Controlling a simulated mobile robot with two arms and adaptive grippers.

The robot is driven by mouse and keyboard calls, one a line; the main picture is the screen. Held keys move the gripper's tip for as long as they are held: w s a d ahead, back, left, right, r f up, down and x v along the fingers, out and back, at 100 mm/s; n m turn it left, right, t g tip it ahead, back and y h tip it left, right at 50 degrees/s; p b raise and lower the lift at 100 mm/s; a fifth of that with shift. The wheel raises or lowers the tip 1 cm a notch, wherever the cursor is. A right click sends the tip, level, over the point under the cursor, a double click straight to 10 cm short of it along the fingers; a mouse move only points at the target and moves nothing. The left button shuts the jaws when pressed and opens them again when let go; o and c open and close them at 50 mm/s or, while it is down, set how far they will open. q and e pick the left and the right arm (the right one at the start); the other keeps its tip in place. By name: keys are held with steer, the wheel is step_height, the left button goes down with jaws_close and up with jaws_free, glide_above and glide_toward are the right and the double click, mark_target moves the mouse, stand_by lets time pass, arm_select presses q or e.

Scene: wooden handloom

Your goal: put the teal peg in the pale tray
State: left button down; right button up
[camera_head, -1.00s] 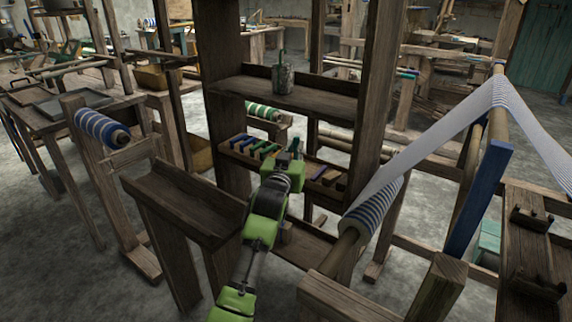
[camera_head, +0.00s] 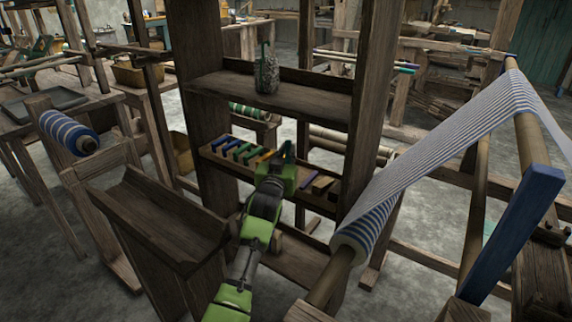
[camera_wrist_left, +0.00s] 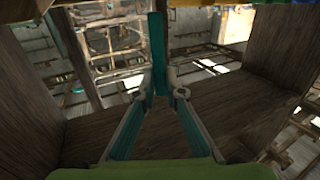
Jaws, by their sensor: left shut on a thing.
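The teal peg (camera_wrist_left: 159,45) stands upright in the left wrist view, between the fingertips of my left gripper (camera_wrist_left: 166,84). The gripper is shut on it. In the head view my left gripper (camera_head: 284,154) is in front of the narrow peg shelf (camera_head: 219,158), where it covers part of the row. The peg is hard to make out there. I cannot pick out a pale tray in either view. My right gripper is not in view.
Several coloured pegs (camera_head: 238,149) sit on the narrow shelf. A grey jar (camera_head: 267,76) stands on the shelf above. A dark wooden trough (camera_head: 160,222) is at the left front. The loom's blue-striped cloth roll (camera_head: 366,232) is to the right. A dark tray (camera_head: 40,105) lies on the left table.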

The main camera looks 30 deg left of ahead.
mark_target(287, 162)
arm_select(q)
step_height(287, 162, down, 3)
steer(key=shift+f+b, duration=0.1)
steer(key=shift+b, duration=0.2)
steer(key=shift+f, duration=0.3)
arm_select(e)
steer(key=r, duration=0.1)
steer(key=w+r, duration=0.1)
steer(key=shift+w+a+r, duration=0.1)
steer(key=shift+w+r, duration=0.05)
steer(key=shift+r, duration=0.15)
arm_select(q)
steer(key=shift+f, duration=0.1)
steer(key=c, duration=2.1)
jaws_free()
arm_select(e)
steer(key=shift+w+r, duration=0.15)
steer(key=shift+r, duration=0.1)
